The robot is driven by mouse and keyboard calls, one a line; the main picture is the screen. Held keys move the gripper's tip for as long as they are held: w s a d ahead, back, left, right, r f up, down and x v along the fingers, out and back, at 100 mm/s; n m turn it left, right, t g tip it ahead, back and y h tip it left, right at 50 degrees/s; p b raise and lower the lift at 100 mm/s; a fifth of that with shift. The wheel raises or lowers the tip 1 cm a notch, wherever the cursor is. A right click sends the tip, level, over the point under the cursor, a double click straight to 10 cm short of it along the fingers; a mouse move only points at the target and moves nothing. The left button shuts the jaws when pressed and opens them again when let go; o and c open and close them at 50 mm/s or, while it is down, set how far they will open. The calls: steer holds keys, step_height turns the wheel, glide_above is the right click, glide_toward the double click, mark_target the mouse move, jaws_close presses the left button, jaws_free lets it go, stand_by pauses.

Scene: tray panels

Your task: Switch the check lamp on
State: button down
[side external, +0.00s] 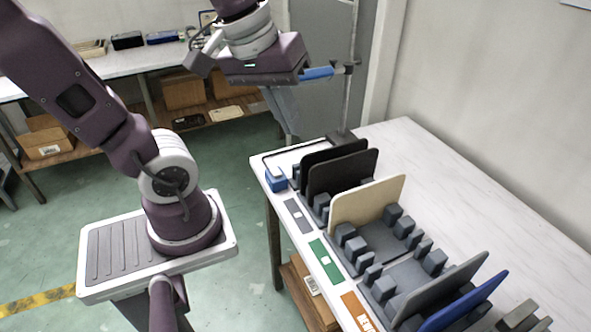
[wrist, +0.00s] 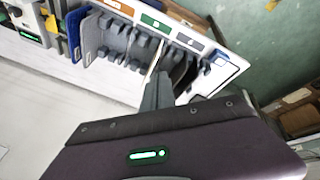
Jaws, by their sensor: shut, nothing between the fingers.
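In the side view, a lamp stand with a thin pole (side external: 349,100) and dark base (side external: 341,137) stands at the table's far end. A blue tube (side external: 318,73), seemingly the lamp head, sits near the pole top; I see no glow on it. A small blue box (side external: 276,182) lies at the table's far left corner, with a thin dark cable beside it. It looks like a switch, but its top is too small to read. My gripper (side external: 291,133) is shut and empty, pointing down above the corner, apart from the box. Its fingers show in the wrist view (wrist: 158,82).
Black panels (side external: 343,172), a cream panel (side external: 367,203), a grey panel (side external: 440,287) and a blue panel (side external: 468,301) stand in slotted holders near the box. Grey, green (side external: 326,260) and orange labels line the table's front edge.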

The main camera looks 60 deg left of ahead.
steer(key=w+a+f+n+g, duration=0.1)
steer(key=w+a+f+n, duration=0.1)
steer(key=w+a+n, duration=0.35)
steer(key=n+g+h, duration=0.2)
steer(key=n+g, duration=0.1)
steer(key=n, duration=2)
glide_above(277, 174)
steer(key=a, duration=0.3)
step_height(277, 174, down, 13)
steer(key=f, duration=0.4)
steer(key=d+f, duration=0.1)
steer(key=f, duration=0.3)
steer(key=d+f, duration=0.1)
steer(key=f, duration=0.3)
steer(key=shift+d+f, duration=0.15)
steer(key=shift+f, duration=0.2)
